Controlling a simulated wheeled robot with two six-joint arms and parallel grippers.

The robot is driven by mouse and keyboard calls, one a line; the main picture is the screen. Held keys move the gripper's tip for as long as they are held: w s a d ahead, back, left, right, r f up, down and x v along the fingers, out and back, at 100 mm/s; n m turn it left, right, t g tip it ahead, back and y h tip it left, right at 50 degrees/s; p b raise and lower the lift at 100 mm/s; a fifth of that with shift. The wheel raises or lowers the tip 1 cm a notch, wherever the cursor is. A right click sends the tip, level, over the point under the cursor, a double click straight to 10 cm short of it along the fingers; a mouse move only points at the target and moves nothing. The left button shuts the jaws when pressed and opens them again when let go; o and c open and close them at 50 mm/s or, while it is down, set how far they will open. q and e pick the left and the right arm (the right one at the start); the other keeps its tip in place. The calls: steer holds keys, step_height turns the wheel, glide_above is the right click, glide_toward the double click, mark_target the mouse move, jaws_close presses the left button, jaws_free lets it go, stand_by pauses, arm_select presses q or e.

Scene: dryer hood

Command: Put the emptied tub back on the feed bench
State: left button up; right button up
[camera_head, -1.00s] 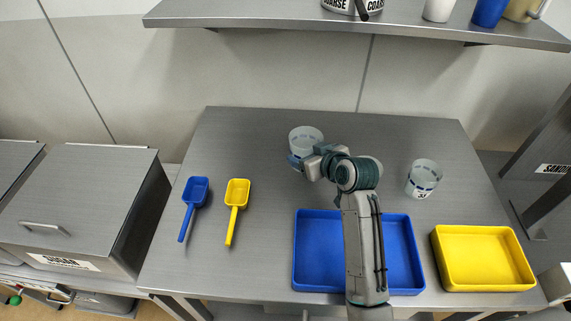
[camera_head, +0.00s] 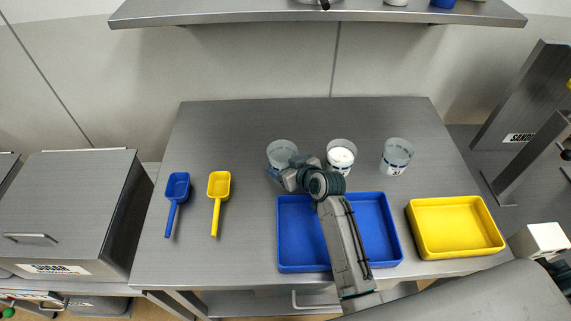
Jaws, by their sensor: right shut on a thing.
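A translucent tub (camera_head: 282,152) is in my right gripper (camera_head: 278,174), which is shut on it at the back left-centre of the grey steel bench (camera_head: 245,125). No fill shows in this tub. The gripper hides its lower front, and I cannot tell whether its base touches the bench. A second tub (camera_head: 341,146), with white contents, stands just right of it. A third clear tub with a label (camera_head: 397,152) stands farther right. My left gripper is not in view.
A blue tray (camera_head: 296,262) lies under my right forearm, with a yellow tray (camera_head: 456,246) to its right. Blue (camera_head: 177,187) and yellow (camera_head: 219,186) scoops lie at the left. A shelf (camera_head: 250,13) hangs behind. Bare bench lies between the scoops and the held tub.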

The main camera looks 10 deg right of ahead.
steer(key=shift+f, duration=0.2)
steer(key=o, duration=1.2)
steer(key=shift+r, duration=0.1)
steer(key=shift+c, duration=0.2)
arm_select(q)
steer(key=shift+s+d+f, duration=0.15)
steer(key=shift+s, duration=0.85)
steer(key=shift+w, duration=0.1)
arm_select(e)
steer(key=shift+r, duration=0.15)
arm_select(q)
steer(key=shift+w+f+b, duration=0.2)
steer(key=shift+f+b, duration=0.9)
steer(key=shift+b, duration=0.1)
arm_select(e)
steer(key=v, duration=1.2)
